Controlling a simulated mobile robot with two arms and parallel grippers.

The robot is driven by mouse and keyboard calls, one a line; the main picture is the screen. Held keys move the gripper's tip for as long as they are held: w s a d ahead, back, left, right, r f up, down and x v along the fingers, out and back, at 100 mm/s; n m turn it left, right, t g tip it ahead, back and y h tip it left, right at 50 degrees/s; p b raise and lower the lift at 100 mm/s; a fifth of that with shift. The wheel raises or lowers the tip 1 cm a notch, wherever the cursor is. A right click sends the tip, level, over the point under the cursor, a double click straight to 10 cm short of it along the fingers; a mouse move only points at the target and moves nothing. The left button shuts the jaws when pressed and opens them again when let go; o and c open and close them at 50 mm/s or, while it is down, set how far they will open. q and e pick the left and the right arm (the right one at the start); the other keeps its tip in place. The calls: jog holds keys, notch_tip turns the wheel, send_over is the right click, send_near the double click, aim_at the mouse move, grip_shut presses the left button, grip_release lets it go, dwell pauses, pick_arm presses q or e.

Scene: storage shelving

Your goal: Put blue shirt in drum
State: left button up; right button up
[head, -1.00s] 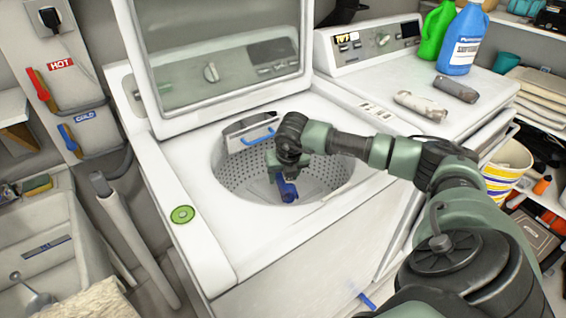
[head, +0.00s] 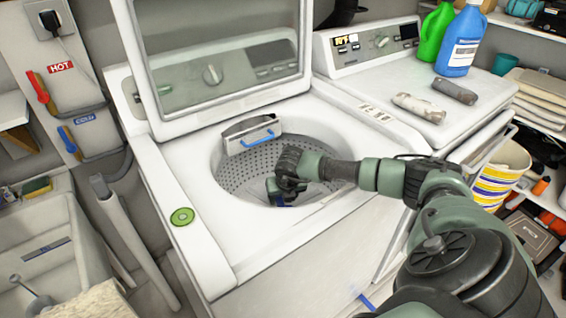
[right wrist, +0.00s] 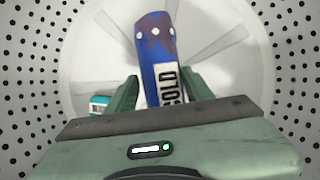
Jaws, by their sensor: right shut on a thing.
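My right gripper (head: 277,193) is down inside the open drum (head: 238,176) of the top-loading washer. In the head view only a small dark blue bit of the shirt (head: 287,203) shows below the gripper. The drum's pale bottom lies beyond the shirt; I cannot tell whether the shirt touches it. My left gripper is not in view.
The washer lid (head: 222,60) stands open behind the drum. A dispenser with a blue handle (head: 256,137) sits at the drum's back rim. Two rolled cloths (head: 419,107) and green and blue bottles (head: 462,42) are on the right machine. A small teal-and-white thing (right wrist: 98,104) shows beside the left finger.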

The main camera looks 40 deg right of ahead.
jog(key=shift+f+b, duration=0.5)
jog(key=shift+f, duration=0.1)
jog(key=o, duration=1.5)
jog(key=shift+r, duration=0.15)
jog(key=shift+r+p, duration=0.2)
jog(key=shift+p, duration=0.2)
jog(key=shift+r+p, duration=0.5)
jog(key=shift+r, duration=0.05)
jog(key=shift+b+v, duration=0.7)
jog(key=shift+v, duration=5.1)
jog(key=shift+s, duration=0.1)
